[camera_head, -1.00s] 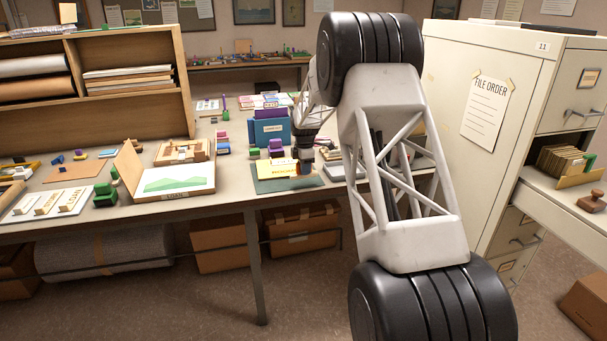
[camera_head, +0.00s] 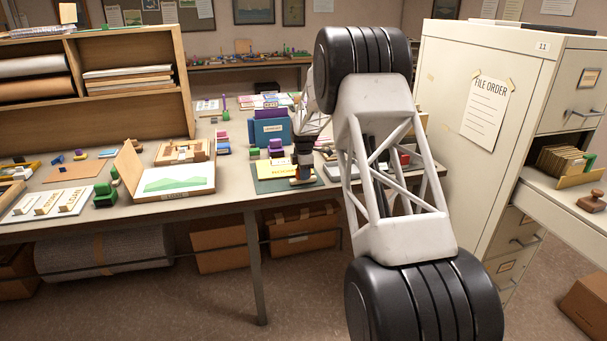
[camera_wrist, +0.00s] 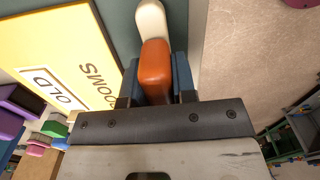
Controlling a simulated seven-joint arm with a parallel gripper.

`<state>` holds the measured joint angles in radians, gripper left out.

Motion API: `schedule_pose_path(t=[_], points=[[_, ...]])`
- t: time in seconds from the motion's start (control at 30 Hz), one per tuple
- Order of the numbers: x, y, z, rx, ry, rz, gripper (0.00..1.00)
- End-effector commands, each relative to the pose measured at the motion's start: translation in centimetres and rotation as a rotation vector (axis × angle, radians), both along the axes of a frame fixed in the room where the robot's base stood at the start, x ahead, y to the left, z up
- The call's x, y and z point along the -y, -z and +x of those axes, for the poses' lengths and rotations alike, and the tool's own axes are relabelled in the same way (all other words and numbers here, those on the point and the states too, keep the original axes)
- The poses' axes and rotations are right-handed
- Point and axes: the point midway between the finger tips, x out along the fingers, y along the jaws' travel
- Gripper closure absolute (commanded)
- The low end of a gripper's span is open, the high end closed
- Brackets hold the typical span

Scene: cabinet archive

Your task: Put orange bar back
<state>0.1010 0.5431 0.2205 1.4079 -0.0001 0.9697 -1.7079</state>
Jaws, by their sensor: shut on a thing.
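The orange bar (camera_wrist: 155,70) is between the two fingers of my gripper (camera_wrist: 157,85) in the wrist view. The fingers are shut on it, and its rounded orange top shows between them. A cream-coloured rounded piece (camera_wrist: 151,25) lies just beyond its far end; I cannot tell whether they touch. In the head view my gripper (camera_head: 304,174) is low over the green mat (camera_head: 268,185) on the table. The bar cannot be made out clearly there.
A yellow card (camera_wrist: 55,50) lettered "ROOMS" and "OLD" lies left of the bar. A blue file holder (camera_head: 271,133) and small coloured blocks stand behind the mat. A picture board (camera_head: 178,181) lies to the left. A filing cabinet (camera_head: 485,110) with an open drawer stands at right.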

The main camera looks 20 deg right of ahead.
Motion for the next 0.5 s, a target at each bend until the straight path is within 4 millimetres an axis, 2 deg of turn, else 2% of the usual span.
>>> schedule_pose_path(t=[0.27,0.3,0.43,0.5], points=[[0.00,0.57,0.00,0.000,0.000,0.000,0.97],[0.00,0.54,0.00,0.000,0.000,0.000,0.69],[0.00,0.55,0.00,0.000,0.000,0.000,0.49],[0.00,0.55,0.00,0.000,0.000,0.000,0.49]])
